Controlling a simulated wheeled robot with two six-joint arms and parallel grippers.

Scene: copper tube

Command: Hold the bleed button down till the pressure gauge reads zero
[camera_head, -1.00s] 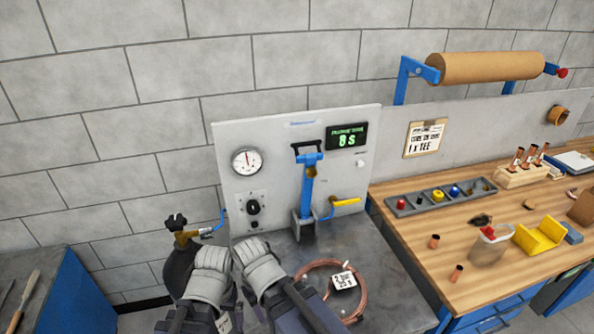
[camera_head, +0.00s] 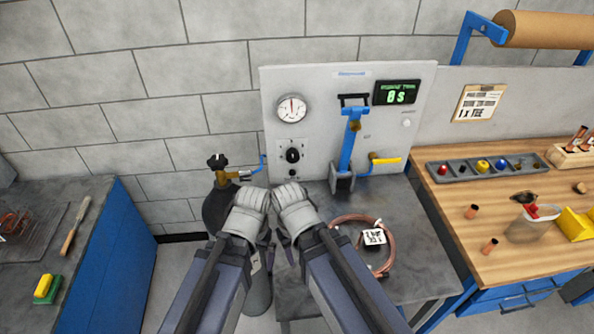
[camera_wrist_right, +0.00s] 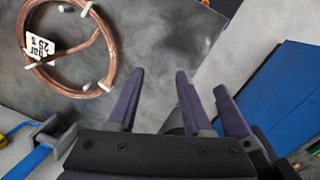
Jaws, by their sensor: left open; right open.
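The round white pressure gauge (camera_head: 292,108) is on the upper left of the upright grey panel (camera_head: 335,130). Its needle points roughly upward; the scale is too small to read. Below it are a black knob (camera_head: 292,155) and a small dark button (camera_head: 292,172), which may be the bleed button. My left gripper (camera_head: 264,252) and right gripper (camera_head: 285,245) are close together, low in front of the panel's left part, apart from the controls. Both are open and empty. The right wrist view shows the open right fingers (camera_wrist_right: 158,100) pointing down past the bench, with a left finger beside them.
A coil of copper tube (camera_head: 362,243) with a white tag lies on the metal bench (camera_head: 420,260). A dark cylinder (camera_head: 218,207) with a brass valve stands left of the panel. A blue lever clamp (camera_head: 350,140) and yellow-handled valve (camera_head: 386,160) are right of the gauge. The timer (camera_head: 398,92) reads 8 s.

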